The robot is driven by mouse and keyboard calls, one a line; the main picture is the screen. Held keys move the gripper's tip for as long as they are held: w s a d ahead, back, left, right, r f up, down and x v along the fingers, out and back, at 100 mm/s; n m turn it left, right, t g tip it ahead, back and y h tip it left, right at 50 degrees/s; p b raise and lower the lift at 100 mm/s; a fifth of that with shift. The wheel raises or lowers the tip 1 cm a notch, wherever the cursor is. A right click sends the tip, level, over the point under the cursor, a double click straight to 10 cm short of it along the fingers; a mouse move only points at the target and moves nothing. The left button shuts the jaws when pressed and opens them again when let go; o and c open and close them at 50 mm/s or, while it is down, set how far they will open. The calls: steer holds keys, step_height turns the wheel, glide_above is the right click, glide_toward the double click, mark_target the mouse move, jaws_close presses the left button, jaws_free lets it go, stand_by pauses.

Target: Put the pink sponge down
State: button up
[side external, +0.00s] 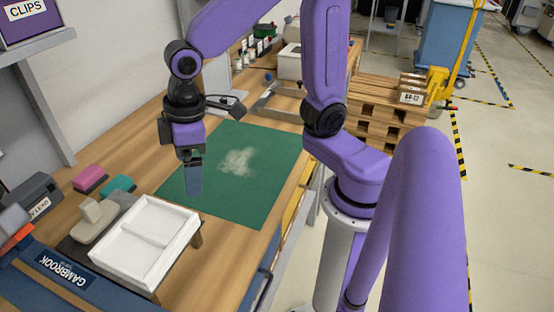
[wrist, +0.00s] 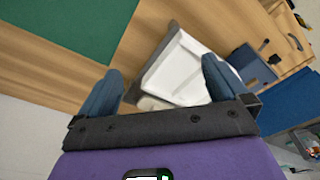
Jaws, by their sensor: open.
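The pink sponge (side external: 89,178) lies on the wooden table near the wall, left of my gripper in the side view. A teal sponge (side external: 119,185) lies close beside it. My gripper (side external: 194,188) points down over the left edge of the green mat, apart from both sponges. In the wrist view my gripper (wrist: 162,85) has its two fingers spread with nothing between them. No pink sponge is visible in the wrist view.
A white divided tray (side external: 145,240) stands in front, with a grey block-like tool (side external: 98,215) beside it. It also shows in the wrist view (wrist: 182,72). A pale powdery patch (side external: 238,161) lies on the green mat (side external: 262,195). Bare wood (side external: 140,150) lies behind the sponges.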

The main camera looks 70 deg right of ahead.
steer(key=s+d+n, duration=0.2)
steer(key=s+d, duration=0.2)
steer(key=s, duration=0.3)
steer(key=s+d+f+n+g, duration=0.1)
steer(key=s+d, duration=0.3)
steer(key=s, duration=0.3)
steer(key=shift+s+d+f+n+h, duration=0.25)
steer(key=shift+s+n+h, duration=0.05)
steer(key=shift+s+n, duration=0.1)
stand_by(0.4)
